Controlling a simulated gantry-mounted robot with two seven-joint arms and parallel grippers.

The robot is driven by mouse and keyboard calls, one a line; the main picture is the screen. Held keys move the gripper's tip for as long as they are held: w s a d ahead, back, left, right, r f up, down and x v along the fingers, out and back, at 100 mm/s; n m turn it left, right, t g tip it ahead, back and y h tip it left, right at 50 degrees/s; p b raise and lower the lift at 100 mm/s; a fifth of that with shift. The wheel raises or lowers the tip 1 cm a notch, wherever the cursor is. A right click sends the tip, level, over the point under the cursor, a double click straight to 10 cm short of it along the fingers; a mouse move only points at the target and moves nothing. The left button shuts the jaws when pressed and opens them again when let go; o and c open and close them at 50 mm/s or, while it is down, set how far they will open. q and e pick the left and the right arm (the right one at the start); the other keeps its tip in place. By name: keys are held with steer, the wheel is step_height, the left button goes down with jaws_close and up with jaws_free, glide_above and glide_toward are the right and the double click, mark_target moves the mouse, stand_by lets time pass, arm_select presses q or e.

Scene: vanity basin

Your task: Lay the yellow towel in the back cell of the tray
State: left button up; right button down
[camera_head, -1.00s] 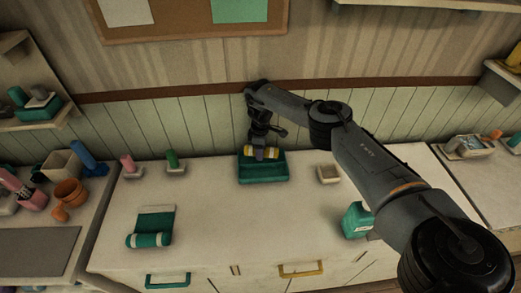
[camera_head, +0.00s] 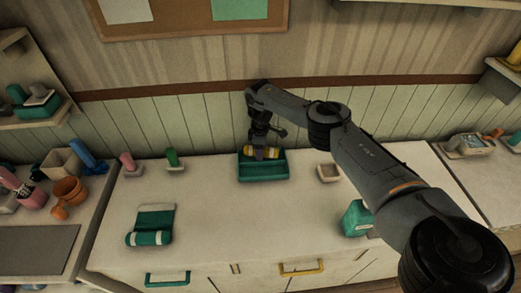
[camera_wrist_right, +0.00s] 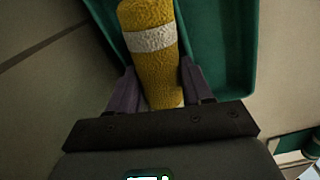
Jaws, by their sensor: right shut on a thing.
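The yellow towel (camera_head: 270,152), rolled and with a white band, is in my right gripper (camera_head: 260,152) at the back part of the teal tray (camera_head: 264,179). In the right wrist view the towel (camera_wrist_right: 149,68) lies between the two purple fingers of the gripper (camera_wrist_right: 156,88), which are shut on it. The tray (camera_wrist_right: 238,60) shows around and below the towel. The head view does not clearly show whether the towel touches the tray floor. My left gripper is not in view.
A teal towel (camera_head: 152,225) with white bands lies partly unrolled at the front left. A small pale dish (camera_head: 328,173) is right of the tray, and a teal bottle (camera_head: 355,219) stands near my right arm. Pink (camera_head: 128,162) and green (camera_head: 172,159) items stand left. The counter's middle front is clear.

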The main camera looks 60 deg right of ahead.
steer(key=c, duration=0.5)
jaws_free()
steer(key=shift+o, duration=0.6)
step_height(320, 180, up, 5)
steer(key=shift+r, duration=0.15)
step_height(320, 180, up, 4)
steer(key=p, duration=0.2)
steer(key=shift+r+p, duration=0.15)
steer(key=shift+p, duration=0.15)
steer(key=shift+r+p, duration=0.35)
steer(key=shift+r, duration=0.25)
